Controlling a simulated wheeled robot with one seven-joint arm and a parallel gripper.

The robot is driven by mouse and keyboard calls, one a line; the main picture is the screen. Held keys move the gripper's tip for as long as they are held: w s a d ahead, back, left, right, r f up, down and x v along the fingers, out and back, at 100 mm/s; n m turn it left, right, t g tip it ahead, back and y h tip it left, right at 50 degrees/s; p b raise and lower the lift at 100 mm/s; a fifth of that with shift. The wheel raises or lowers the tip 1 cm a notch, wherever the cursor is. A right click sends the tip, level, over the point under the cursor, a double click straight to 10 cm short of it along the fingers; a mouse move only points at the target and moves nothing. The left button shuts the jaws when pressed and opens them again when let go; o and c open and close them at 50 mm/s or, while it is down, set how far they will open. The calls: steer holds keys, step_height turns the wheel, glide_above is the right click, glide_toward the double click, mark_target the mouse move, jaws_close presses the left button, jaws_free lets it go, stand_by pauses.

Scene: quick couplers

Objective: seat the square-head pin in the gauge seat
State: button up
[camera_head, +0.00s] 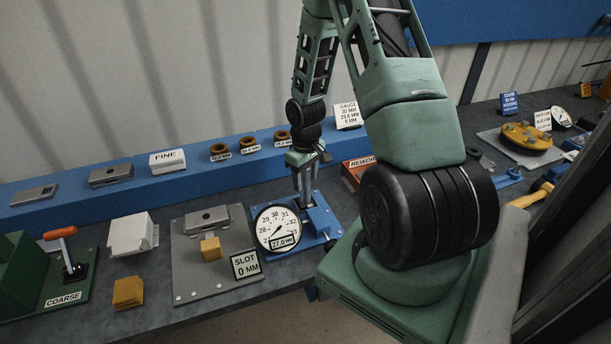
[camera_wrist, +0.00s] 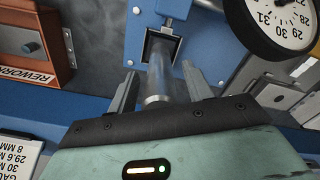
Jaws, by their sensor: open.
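The pin (camera_wrist: 158,78) is a grey metal cylinder. In the wrist view it stands between my fingers, and its far end reaches into the dark square opening of the blue gauge seat (camera_wrist: 138,40). I cannot tell how deep it sits; its square head is not clearly visible. In the head view the pin (camera_head: 307,186) stands upright over the blue gauge base (camera_head: 318,222). My gripper (camera_wrist: 160,88) is open, with one finger on each side of the pin and visible gaps. It also shows above the pin in the head view (camera_head: 304,160).
A round dial gauge (camera_head: 277,228) with a 27.0 mm label stands left of the pin. Left of it are a grey plate (camera_head: 200,276) with a "SLOT 0 MM" sign (camera_head: 246,264). An orange rework box (camera_head: 356,172) is close on the right. A blue shelf (camera_head: 75,190) runs behind.

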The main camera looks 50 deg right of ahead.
step_height(320, 180, up, 12)
steer(key=shift+r+b, duration=0.1)
steer(key=shift+b, duration=1.1)
steer(key=shift+a+r, duration=0.1)
steer(key=shift+a, duration=0.1)
steer(key=a+r+n, duration=0.2)
steer(key=a, duration=0.9)
steer(key=a+r+n, duration=0.2)
steer(key=a, duration=1)
steer(key=s+a+r+n, duration=0.3)
steer(key=s+a+n, duration=0.1)
steer(key=s+a, duration=1.3)
steer(key=shift+a+n+y, duration=0.15)
steer(key=shift+n+y, duration=0.15)
